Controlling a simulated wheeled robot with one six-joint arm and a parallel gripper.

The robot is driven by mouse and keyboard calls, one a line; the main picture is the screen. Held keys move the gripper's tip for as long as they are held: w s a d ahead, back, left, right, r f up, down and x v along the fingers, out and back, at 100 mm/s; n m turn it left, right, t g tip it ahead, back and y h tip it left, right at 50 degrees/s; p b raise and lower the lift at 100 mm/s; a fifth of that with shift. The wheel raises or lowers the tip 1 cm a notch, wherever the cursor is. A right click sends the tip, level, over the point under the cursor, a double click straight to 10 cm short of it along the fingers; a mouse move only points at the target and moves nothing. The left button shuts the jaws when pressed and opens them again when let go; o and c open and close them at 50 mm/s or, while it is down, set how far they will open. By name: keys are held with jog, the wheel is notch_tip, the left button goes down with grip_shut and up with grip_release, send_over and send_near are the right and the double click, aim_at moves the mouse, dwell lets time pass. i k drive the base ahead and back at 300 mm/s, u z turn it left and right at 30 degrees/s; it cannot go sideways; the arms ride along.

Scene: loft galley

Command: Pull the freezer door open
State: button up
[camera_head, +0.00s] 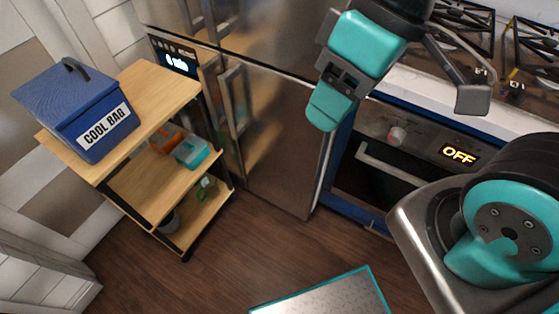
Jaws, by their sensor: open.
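A tall stainless-steel fridge-freezer (285,130) stands at the back centre. A slanting seam divides its upper panels from its lower doors, and I see no open gap at the doors. Two upright bar handles (241,97) sit side by side near the lower doors' meeting edge. No label shows which door is the freezer's. A small lit display (176,62) is on the left panel; its text is too small to read. My gripper (402,103) is open, high to the right of the handles, in front of the oven side and apart from the handles. Its jaws look empty.
A wooden shelf cart (150,85) with a blue cool bag (82,112) stands left, close to the doors. An oven (385,150) showing OFF is at right, under a hob (475,35). A teal-edged panel (325,295) is at the bottom. Wood floor (270,235) is clear before the doors.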

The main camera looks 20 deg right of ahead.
aim_at(283, 153)
jog(key=k, duration=0.6)
jog(key=u, duration=0.45)
jog(key=i, duration=1.05)
jog(key=u, duration=0.25)
